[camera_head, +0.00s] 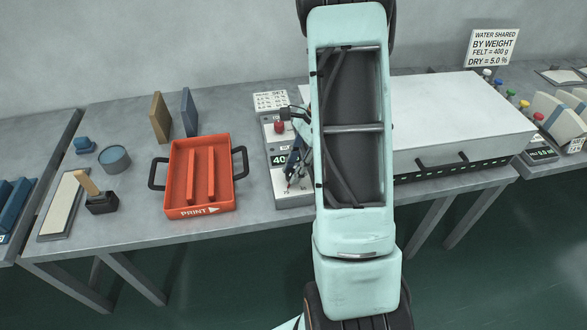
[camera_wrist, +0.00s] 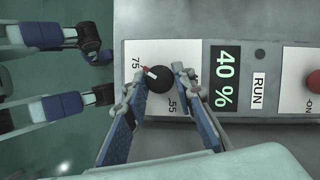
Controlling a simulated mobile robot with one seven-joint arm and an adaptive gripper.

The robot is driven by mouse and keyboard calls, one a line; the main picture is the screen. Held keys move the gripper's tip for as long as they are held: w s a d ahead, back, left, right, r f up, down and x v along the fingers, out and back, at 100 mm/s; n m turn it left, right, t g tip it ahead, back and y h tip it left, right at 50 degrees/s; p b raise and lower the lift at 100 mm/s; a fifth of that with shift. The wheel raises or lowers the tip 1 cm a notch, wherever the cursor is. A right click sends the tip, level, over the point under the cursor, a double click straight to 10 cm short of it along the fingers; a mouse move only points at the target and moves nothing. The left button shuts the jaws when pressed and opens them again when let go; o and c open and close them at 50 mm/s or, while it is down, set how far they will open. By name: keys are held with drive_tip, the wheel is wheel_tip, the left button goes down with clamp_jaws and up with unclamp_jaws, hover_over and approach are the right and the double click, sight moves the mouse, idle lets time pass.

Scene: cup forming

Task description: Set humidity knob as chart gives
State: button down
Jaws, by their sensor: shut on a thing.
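The black humidity knob (camera_wrist: 158,80) is on a white plate in the wrist view, with a red and white pointer mark on its upper left, on the side of the printed 75. A 55 is printed below it. The display (camera_wrist: 225,78) reads 40 % in green. My gripper (camera_wrist: 159,73) has a finger on each side of the knob and is shut on it. In the head view my gripper (camera_head: 290,182) is down at the near end of the control box (camera_head: 293,201), covering the knob. A chart card (camera_head: 270,101) marked SET stands behind the box; its small print is unreadable.
A red button (camera_head: 280,126) is at the box's far end, and it also shows in the wrist view (camera_wrist: 315,81). A RUN label (camera_wrist: 259,80) lies between display and button. An orange tray (camera_head: 223,203) is left of the box, a large white-lidded unit (camera_head: 455,110) right.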

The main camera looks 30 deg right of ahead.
idle(0.3)
drive_tip(key=c, duration=1.6)
unclamp_jaws()
drive_tip(key=v, duration=1.2)
drive_tip(key=shift+a+r, duration=0.1)
